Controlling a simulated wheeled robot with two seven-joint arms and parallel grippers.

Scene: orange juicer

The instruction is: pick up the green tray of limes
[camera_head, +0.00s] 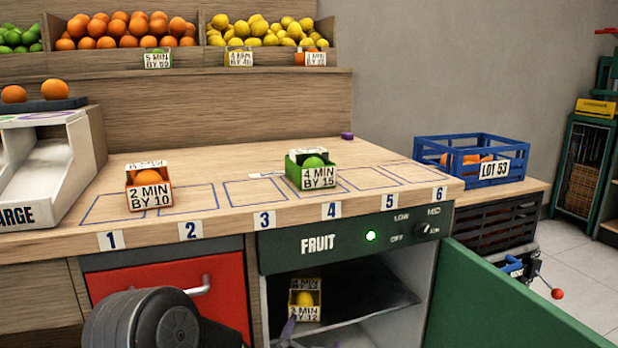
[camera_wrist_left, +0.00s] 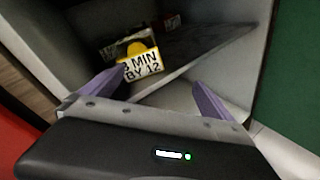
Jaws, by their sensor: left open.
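The green tray (camera_head: 293,172) with a lime (camera_head: 313,162) stands upright on the counter, behind number 4. Its card reads "4 MIN BY 15". My left gripper (camera_wrist_left: 156,82) is open, with its purple fingers inside the open compartment below the counter, well below and apart from the green tray. In the head view only a bit of a purple finger (camera_head: 288,328) shows low down. Between and beyond the fingers in the wrist view is a yellow tray with a lemon (camera_wrist_left: 138,49), card "3 MIN BY 12"; the fingers seem apart from it. My right gripper is out of view.
The compartment's green door (camera_head: 500,300) stands open at the right. An orange tray (camera_head: 163,196) stands behind numbers 1 and 2. A blue crate (camera_head: 430,155) of oranges is at the right. Outlined squares behind 3 and 5 look clear. Fruit bins line the back shelf.

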